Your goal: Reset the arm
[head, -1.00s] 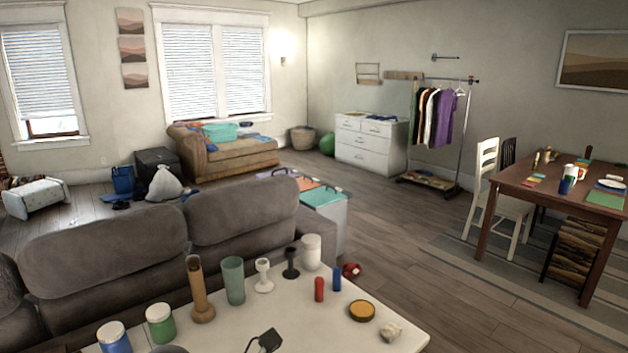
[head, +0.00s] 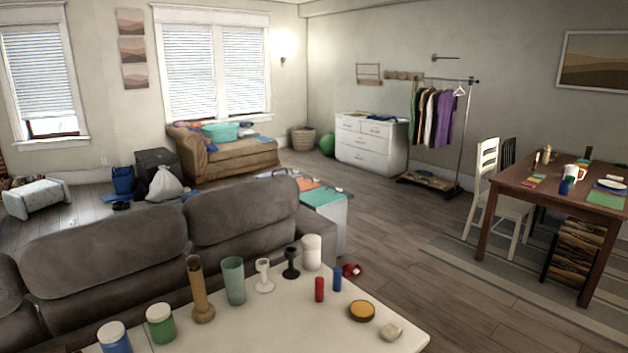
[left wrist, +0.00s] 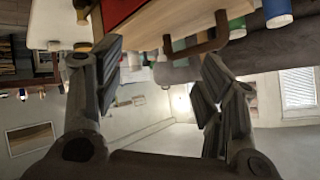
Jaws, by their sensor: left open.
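My left gripper (left wrist: 160,80) shows in the left wrist view with its two dark fingers wide apart. Nothing is held between them. No gripper shows in the head view, and my right gripper is in neither view.
Open floor (head: 400,250) lies right.

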